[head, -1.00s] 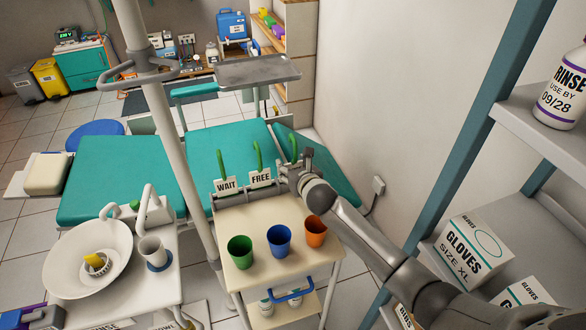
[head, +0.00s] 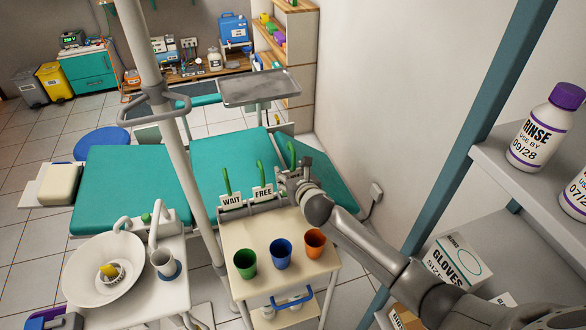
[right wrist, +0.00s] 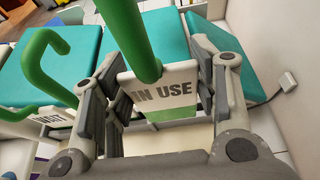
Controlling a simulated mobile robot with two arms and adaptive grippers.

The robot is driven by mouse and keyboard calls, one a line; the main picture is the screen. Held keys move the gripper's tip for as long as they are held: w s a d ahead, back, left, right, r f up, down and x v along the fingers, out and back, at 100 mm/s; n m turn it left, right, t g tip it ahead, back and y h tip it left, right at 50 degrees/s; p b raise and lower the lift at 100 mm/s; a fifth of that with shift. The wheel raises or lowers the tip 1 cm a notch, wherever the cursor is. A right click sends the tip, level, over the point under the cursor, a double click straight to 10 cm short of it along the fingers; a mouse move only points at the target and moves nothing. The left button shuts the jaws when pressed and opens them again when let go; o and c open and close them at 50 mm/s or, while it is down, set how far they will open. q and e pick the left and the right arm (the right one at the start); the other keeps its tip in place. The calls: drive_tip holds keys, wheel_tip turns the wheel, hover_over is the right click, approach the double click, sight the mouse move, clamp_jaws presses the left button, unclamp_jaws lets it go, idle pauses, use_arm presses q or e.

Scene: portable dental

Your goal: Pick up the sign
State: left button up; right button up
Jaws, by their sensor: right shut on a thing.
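A white sign with a green hooked handle (head: 292,154) stands at the right end of a row of signs at the back of a small cart. In the right wrist view this sign (right wrist: 165,85) reads IN USE, with a green lower band. My right gripper (head: 288,182) is shut on it, its fingers at the sign's two side edges. In the head view the gripper hides most of the sign's face. The WAIT sign (head: 231,201) and FREE sign (head: 263,192) stand to its left, with similar green hooks. I cannot make out my left gripper.
The cart top (head: 262,226) carries a green cup (head: 245,264), a blue cup (head: 280,253) and an orange cup (head: 314,243). A teal dental chair (head: 135,185) lies behind. A grey pole (head: 172,130) stands left of the cart. A shelf with a rinse bottle (head: 542,130) is at right.

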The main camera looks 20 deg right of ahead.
drive_tip(key=s+a+r+p, duration=0.6)
drive_tip(key=s+r+p, duration=0.1)
drive_tip(key=s+p, duration=0.2)
drive_tip(key=shift+s+a+p, duration=0.15)
drive_tip(key=shift+s+p, duration=0.2)
drive_tip(key=shift+p, duration=0.35)
drive_tip(key=shift+r, duration=0.2)
idle(0.5)
